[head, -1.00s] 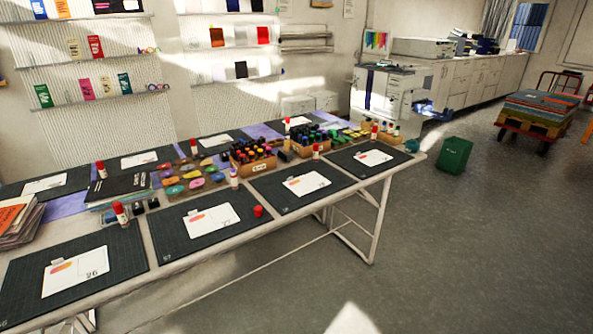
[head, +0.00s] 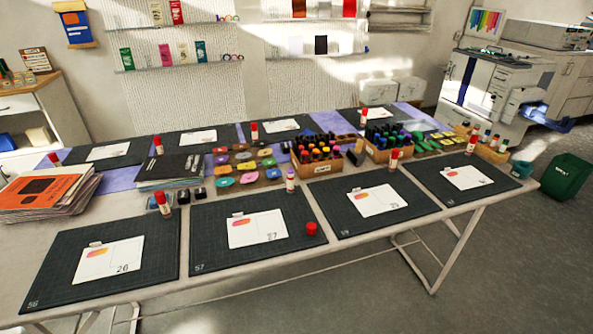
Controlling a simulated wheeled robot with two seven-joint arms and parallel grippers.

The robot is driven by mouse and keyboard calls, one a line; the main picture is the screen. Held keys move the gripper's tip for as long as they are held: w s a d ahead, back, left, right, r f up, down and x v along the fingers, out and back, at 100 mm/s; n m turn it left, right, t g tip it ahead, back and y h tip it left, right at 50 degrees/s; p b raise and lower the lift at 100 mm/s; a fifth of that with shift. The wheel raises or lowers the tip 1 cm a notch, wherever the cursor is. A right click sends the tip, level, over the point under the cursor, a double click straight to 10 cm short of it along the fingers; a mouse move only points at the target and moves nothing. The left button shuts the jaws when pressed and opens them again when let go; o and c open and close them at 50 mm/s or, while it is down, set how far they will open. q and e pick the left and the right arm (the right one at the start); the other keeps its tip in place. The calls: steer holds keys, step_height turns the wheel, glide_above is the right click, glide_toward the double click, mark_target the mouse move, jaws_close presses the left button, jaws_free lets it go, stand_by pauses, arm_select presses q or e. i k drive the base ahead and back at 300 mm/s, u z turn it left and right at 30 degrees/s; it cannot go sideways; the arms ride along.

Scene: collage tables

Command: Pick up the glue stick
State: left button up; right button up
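Several glue sticks with white bodies and red caps stand upright on the long table. In the front row one glue stick (head: 163,204) is beside mat 56, one (head: 394,160) is behind the third mat, and one (head: 471,143) is near the right end. Another stick (head: 291,182) stands behind mat 57; its top looks pale rather than red, though it is small. A loose red cap (head: 311,229) sits on mat 57 (head: 206,253). More red-capped sticks (head: 158,146) stand along the back row. Neither gripper is in view.
Dark cutting mats with white cards line the table. A green bin (head: 567,180) stands on the floor at right. The front floor looks clear.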

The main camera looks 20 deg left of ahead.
mark_target(291, 180)
steer(key=u, duration=0.5)
steer(key=i, duration=0.75)
steer(key=u, duration=0.65)
